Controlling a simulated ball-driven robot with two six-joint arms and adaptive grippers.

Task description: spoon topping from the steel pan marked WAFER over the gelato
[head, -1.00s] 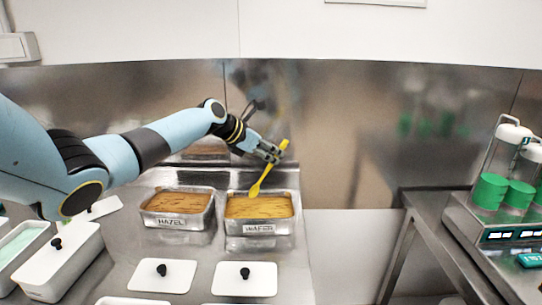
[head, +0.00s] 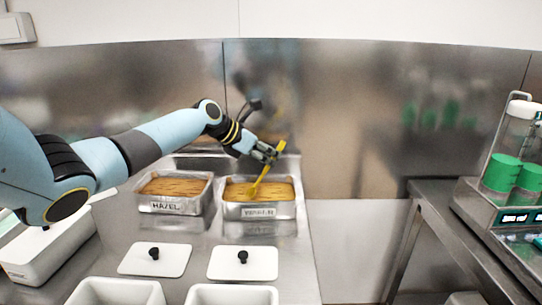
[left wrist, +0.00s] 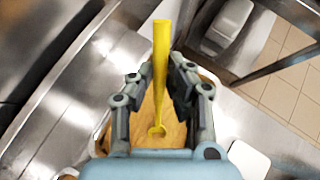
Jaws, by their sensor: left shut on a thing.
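The steel pan marked WAFER (head: 258,213) stands on the steel counter, holding golden-brown topping (head: 272,192). My left gripper (head: 264,154) is above the pan's back part, shut on a yellow spoon (head: 262,178). The spoon slants down to the left, its lower end at the topping; I cannot tell how deep it reaches. In the left wrist view the spoon (left wrist: 161,60) runs between the fingers (left wrist: 160,88), its lower end over the topping. No gelato can be made out for certain. My right gripper is not in view.
A steel pan marked HAZEL (head: 167,207) stands just left. Two white lids with black knobs (head: 154,260) (head: 243,263) lie in front, with white tubs (head: 116,289) (head: 232,293) nearer. A dispenser with green containers (head: 503,172) stands at right, beyond a gap.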

